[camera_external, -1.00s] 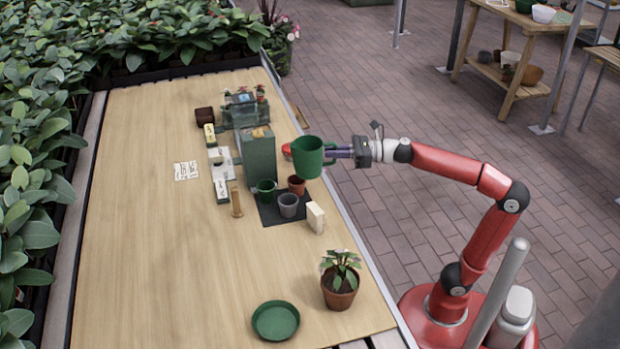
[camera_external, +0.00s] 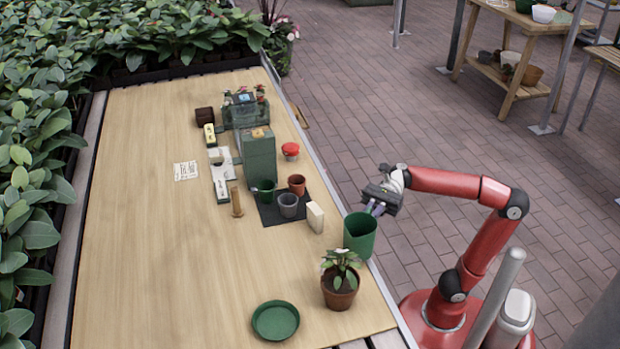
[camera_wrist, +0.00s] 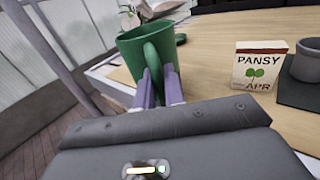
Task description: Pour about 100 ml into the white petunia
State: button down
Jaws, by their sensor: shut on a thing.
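My gripper (camera_external: 376,208) is shut on the handle of a green jug (camera_external: 359,240), which it holds near the table's right edge. In the wrist view the fingers (camera_wrist: 160,88) close on the handle of the jug (camera_wrist: 132,50), which looks roughly upright. Its contents cannot be seen. A plant with white and green leaves or petals (camera_external: 341,262) stands in a terracotta pot (camera_external: 339,292) at the table's near right. The jug is behind this pot and slightly to its right. The plant also shows partly behind the jug in the wrist view (camera_wrist: 158,9).
A green saucer (camera_external: 275,321) lies left of the terracotta pot. A seed packet marked PANSY (camera_wrist: 259,66) stands by a dark mat (camera_external: 270,213) with small pots. A green box (camera_external: 258,158) and a red-topped item (camera_external: 290,150) are farther back. The table's left side is clear.

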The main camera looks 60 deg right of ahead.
aim_at(367, 213)
jog(key=shift+s+a, duration=0.15)
jog(key=shift+r+g, duration=0.15)
jog(key=shift+g, duration=0.15)
jog(key=shift+a+r+n+h, duration=0.3)
jog(key=shift+a+r+h, duration=0.25)
jog(key=shift+r+h, duration=0.35)
jog(key=r+h+p, duration=0.1)
jog(key=a+r+p, duration=0.1)
jog(key=p, duration=0.1)
jog(key=shift+s+a+r+h, duration=0.1)
jog(key=shift+a+h, duration=0.15)
jog(key=shift+h, duration=0.15)
jog(key=a+r+h+p, duration=0.4)
jog(key=a+p, duration=0.1)
jog(key=p, duration=0.4)
jog(key=shift+s+r+n+h, duration=0.15)
jog(key=shift+s+n+h, duration=0.1)
jog(key=shift+n+h, duration=0.15)
jog(key=shift+p, duration=0.4)
